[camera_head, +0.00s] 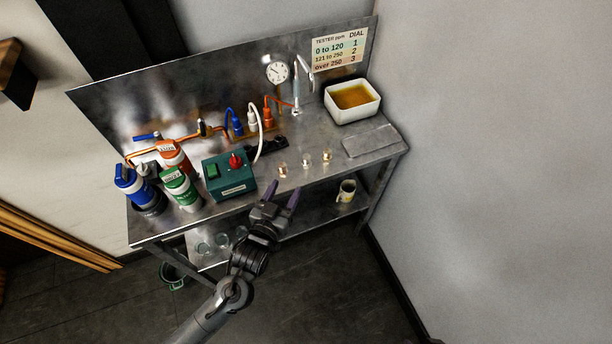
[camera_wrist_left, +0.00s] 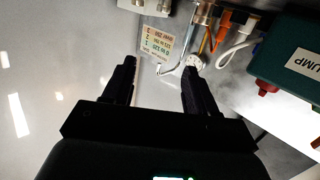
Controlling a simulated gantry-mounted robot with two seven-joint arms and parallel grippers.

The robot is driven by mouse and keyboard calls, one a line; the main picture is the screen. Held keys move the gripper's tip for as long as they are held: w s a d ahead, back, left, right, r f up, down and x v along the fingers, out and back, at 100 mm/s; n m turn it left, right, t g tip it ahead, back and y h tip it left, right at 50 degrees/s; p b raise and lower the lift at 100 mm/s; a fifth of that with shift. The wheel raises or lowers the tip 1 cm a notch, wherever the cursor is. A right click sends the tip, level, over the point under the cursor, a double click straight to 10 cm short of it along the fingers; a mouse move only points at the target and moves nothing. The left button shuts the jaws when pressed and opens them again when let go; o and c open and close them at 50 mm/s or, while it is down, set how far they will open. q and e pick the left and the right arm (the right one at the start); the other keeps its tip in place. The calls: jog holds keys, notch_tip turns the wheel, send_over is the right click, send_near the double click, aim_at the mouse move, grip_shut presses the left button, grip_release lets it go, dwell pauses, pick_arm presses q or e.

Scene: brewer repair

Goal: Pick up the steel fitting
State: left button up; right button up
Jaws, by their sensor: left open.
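Three small fittings stand in a row on the steel bench top in the head view. The middle one looks silvery, like the steel fitting (camera_head: 306,161). The left one (camera_head: 283,170) and the right one (camera_head: 327,156) look more brass or copper in colour. My left gripper (camera_head: 283,197) is open and empty at the bench's front edge, in front of the fittings and apart from them. Its two dark fingers stand apart in the left wrist view (camera_wrist_left: 160,78), where I cannot make out the fittings. My right gripper is not in view.
A green pump box (camera_head: 229,176) with a red knob stands left of the fittings, with several bottles (camera_head: 180,186) beyond. Upright pipework (camera_head: 297,92) is behind. A white tub (camera_head: 352,101) of amber liquid and a flat grey plate (camera_head: 371,140) are right. A mug (camera_head: 346,190) is below.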

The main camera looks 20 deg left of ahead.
pick_arm(q)
jog(key=b, duration=0.7)
send_near(305, 161)
jog(key=s, duration=0.3)
jog(key=shift+w+d+f+m+t+h+b, duration=0.15)
jog(key=shift+w+f+m+t+b, duration=0.1)
jog(key=shift+w, duration=0.3)
jog(key=shift+w+d+f+m+t+h+b, duration=0.15)
jog(key=shift+w+f+t+b, duration=0.15)
jog(key=shift+w, duration=0.25)
jog(key=w, duration=0.4)
jog(key=shift+w+r+b, duration=0.1)
jog(key=shift+w+b, duration=0.2)
jog(key=shift+w+a, duration=0.15)
jog(key=shift+w, duration=0.25)
jog(key=w+b, duration=0.1)
jog(key=w, duration=0.2)
jog(key=shift+w+a, duration=0.15)
jog(key=shift+a, duration=0.05)
jog(key=shift+w, duration=0.55)
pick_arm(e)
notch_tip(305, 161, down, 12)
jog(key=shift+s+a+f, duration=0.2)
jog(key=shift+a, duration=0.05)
